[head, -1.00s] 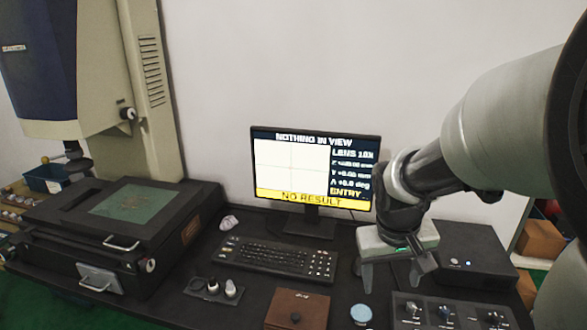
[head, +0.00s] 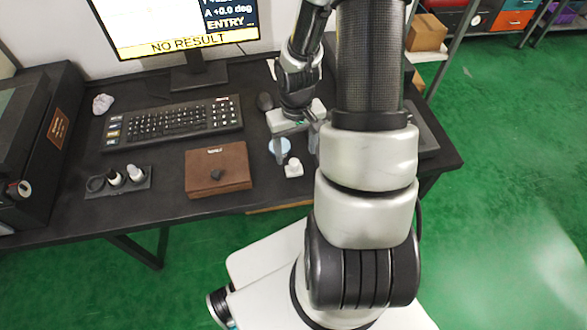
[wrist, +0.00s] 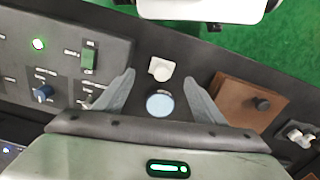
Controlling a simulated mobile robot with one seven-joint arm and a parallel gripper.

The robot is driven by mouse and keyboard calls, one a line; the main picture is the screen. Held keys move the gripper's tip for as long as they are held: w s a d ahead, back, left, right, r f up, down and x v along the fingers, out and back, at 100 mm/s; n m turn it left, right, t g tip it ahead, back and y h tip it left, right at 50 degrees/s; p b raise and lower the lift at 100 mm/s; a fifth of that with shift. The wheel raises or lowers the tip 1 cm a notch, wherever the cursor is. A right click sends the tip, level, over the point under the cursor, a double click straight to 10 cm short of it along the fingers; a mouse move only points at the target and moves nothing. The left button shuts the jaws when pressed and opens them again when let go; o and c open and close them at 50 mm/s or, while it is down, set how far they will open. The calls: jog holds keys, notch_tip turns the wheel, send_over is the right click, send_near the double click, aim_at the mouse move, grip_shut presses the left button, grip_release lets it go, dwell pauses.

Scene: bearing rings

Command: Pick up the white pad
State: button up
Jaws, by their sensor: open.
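The small white pad (head: 293,168), squarish with a rounded raised top, lies near the front edge of the black table. It also shows in the wrist view (wrist: 160,68), just beyond the fingertips and roughly centred between them. My gripper (head: 297,149) is open and empty, pointing down above the table; its spread fingers show in the wrist view (wrist: 160,77). A pale blue round disc (wrist: 159,104) lies between the fingers as seen from the wrist, beside the white pad. In the head view the disc (head: 279,146) is partly hidden by a finger.
A brown box with a dark knob (head: 217,172) is left of the pad. A control panel (wrist: 62,60) lies on the gripper's other side.

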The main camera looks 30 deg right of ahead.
aim_at(294, 162)
jog(key=f, duration=0.3)
jog(key=f+b, duration=0.1)
jog(key=f, duration=0.3)
jog(key=shift+w+a+f, duration=0.15)
jog(key=shift+a+f, duration=0.05)
jog(key=shift+f, duration=0.05)
jog(key=c, duration=1.2)
